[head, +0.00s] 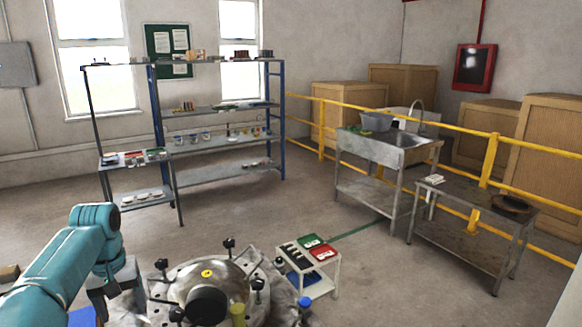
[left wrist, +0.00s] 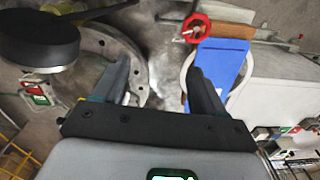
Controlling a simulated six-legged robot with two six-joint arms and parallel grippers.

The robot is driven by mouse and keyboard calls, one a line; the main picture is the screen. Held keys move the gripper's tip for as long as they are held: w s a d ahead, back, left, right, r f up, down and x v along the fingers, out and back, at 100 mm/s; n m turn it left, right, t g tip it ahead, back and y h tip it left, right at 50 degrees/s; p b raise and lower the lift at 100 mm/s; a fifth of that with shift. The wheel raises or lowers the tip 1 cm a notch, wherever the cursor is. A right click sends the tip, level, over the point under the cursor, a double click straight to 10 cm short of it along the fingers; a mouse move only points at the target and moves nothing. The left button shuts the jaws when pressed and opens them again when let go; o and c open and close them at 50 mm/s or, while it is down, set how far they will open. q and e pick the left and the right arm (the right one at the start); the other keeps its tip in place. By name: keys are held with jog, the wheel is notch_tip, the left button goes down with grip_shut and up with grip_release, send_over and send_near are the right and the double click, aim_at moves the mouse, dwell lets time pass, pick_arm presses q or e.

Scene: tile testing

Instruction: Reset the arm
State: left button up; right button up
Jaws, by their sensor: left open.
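My left arm is teal and comes in from the left edge of the head view. Its dark left gripper (head: 103,300) hangs at the bottom left, beside a round metal machine (head: 170,275). In the left wrist view the left gripper (left wrist: 160,75) has its two dark fingers well apart, with nothing between them. The machine's grey metal ring (left wrist: 105,42) shows beyond the left finger. A blue flat piece (left wrist: 220,70) lies beyond the right finger. My right arm and gripper are not in view.
The machine carries a black cylinder (head: 207,304) and several black knobs. A small white cart (head: 322,283) with green and red boxes stands to its right. Shelves (head: 220,148), a sink (head: 385,150) and a metal table (head: 470,215) stand farther back. The floor between is clear.

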pick_arm(q)
jog(key=s+d+f+m+h, duration=0.1)
jog(key=s+d+f, duration=0.1)
jog(key=d+f, duration=0.5)
jog(key=s+d+f+m+h, duration=0.1)
jog(key=s+d+f, duration=0.15)
jog(key=f, duration=0.85)
jog(key=s+d+f+m+h, duration=0.1)
jog(key=d+f, duration=0.5)
jog(key=f, duration=0.3)
jog(key=s+d+f, duration=0.2)
jog(key=s, duration=0.6)
jog(key=s+d+f, duration=0.3)
jog(key=s, duration=0.5)
jog(key=s+d+f+h, duration=0.1)
jog(key=s+d+f, duration=0.1)
jog(key=s, duration=0.5)
jog(key=shift+s+d+f, duration=0.2)
jog(key=shift+s+d, duration=0.2)
jog(key=shift+d, duration=0.15)
